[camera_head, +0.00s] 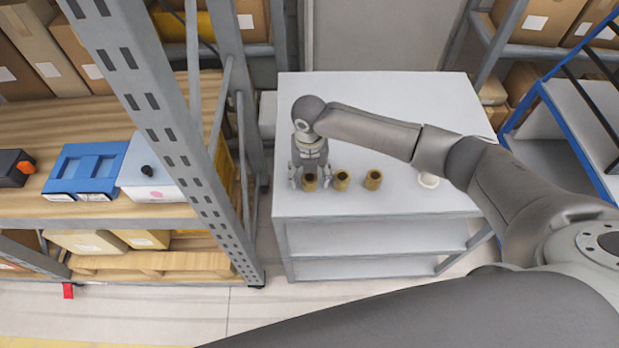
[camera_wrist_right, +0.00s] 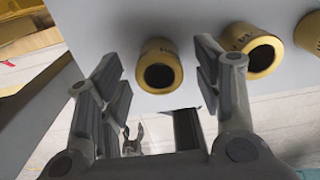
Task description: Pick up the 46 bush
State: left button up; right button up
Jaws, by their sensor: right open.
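Several short brass-coloured bushes with dark bores stand on the white table. In the head view the left bush (camera_head: 309,184) is at my right gripper (camera_head: 309,181), with the middle bush (camera_head: 342,180) and another bush (camera_head: 373,179) in a row to its right. In the right wrist view my right gripper (camera_wrist_right: 165,95) is open, and the left bush (camera_wrist_right: 160,66) stands just beyond and between its fingers. The middle bush (camera_wrist_right: 250,50) is outside the right finger. The bushes carry small dark marks that I cannot read, so I cannot tell which is 46.
A grey shelf rack with a blue box (camera_head: 86,170) stands at left, and a blue-framed rack (camera_head: 560,110) at right. The table's back area is clear.

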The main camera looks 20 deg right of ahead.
jog(key=c, duration=1.1)
jog(key=shift+c, duration=0.2)
jog(key=shift+r, duration=0.1)
